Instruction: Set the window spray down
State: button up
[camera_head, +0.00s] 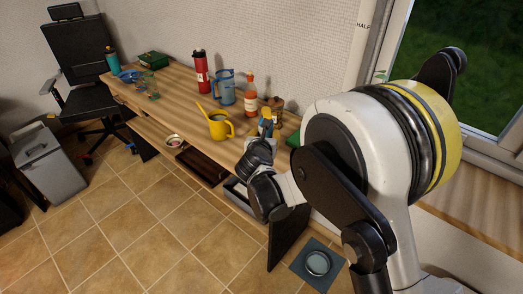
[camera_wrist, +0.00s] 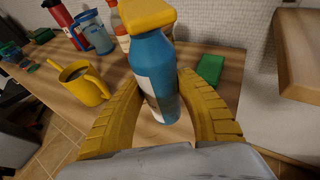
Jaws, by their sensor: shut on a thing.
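The window spray (camera_wrist: 153,66) is a blue bottle with a yellow top and a pale label. In the wrist view it stands roughly upright between the two yellow fingers of my gripper (camera_wrist: 160,122), which is shut on it. In the head view the spray (camera_head: 266,122) shows small above the near part of the wooden desk (camera_head: 180,77), partly hidden by my arm. Whether its base touches the desktop is hidden.
A yellow watering can (camera_head: 219,127) stands just left of the spray. Behind are a blue pitcher (camera_head: 224,90), an orange-red bottle (camera_head: 250,97) and a red flask (camera_head: 200,72). A green object (camera_wrist: 211,68) lies to the right. A wooden shelf (camera_wrist: 302,55) juts in at right.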

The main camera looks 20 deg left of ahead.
jog(key=shift+a+f, duration=0.5)
jog(key=shift+a, duration=0.25)
notch_tip(320, 180, down, 4)
jog(key=b, duration=0.2)
jog(key=shift+b, duration=0.4)
jog(key=shift+r, duration=0.1)
jog(key=o, duration=1.3)
jog(key=shift+c, duration=0.2)
